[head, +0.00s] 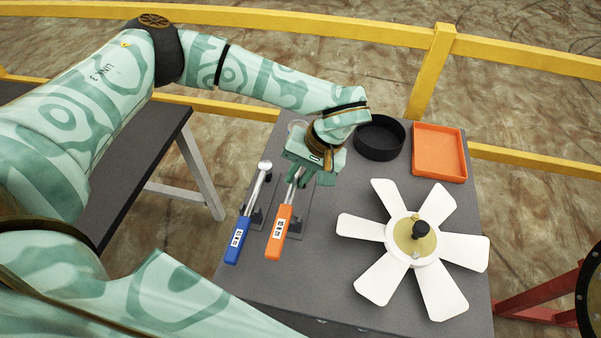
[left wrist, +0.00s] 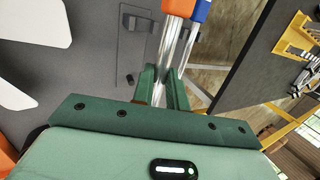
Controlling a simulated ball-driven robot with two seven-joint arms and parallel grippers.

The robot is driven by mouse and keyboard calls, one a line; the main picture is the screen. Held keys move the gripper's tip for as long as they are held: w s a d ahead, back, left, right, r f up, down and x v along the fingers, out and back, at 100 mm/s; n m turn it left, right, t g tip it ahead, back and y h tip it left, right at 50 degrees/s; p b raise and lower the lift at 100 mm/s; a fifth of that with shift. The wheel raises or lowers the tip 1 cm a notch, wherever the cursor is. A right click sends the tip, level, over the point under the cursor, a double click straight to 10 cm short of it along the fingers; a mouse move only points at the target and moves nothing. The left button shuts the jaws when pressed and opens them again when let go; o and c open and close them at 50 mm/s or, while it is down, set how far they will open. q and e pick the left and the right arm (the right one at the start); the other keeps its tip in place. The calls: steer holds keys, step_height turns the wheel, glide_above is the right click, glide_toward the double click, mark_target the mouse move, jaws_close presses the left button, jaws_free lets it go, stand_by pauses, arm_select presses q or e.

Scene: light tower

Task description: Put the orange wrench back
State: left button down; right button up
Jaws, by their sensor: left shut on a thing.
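The orange wrench (head: 280,230) has an orange handle with a white label and a silver shaft. My left gripper (head: 297,180) is shut on its shaft; the fingers (left wrist: 165,88) close around the silver shaft (left wrist: 170,45) in the left wrist view. The wrench is over a dark grey holder plate (head: 301,219) with small black brackets. In the left wrist view the plate (left wrist: 131,50) shows bare beside the shaft. The wrench's head is hidden by my gripper; its exact height is hard to tell. My right gripper is not in view.
A blue wrench (head: 238,238) lies in its holder just left. A white fan (head: 412,240) takes up the right of the grey table (head: 330,293). A black round bowl (head: 380,140) and an orange tray (head: 438,152) stand at the back. Yellow rails (head: 380,35) run behind.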

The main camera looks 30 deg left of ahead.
arm_select(q)
steer(key=shift+r, duration=0.1)
steer(key=shift+d+r+p, duration=0.1)
steer(key=shift+p, duration=0.3)
step_height(320, 180, down, 7)
steer(key=b, duration=0.3)
steer(key=shift+r, duration=0.4)
steer(key=shift+s, duration=0.1)
steer(key=shift+p, duration=0.4)
steer(key=shift+f, duration=0.25)
steer(key=shift+f+b, duration=0.65)
steer(key=shift+f, duration=0.65)
steer(key=c, duration=1.3)
jaws_free()
steer(key=shift+r, duration=0.1)
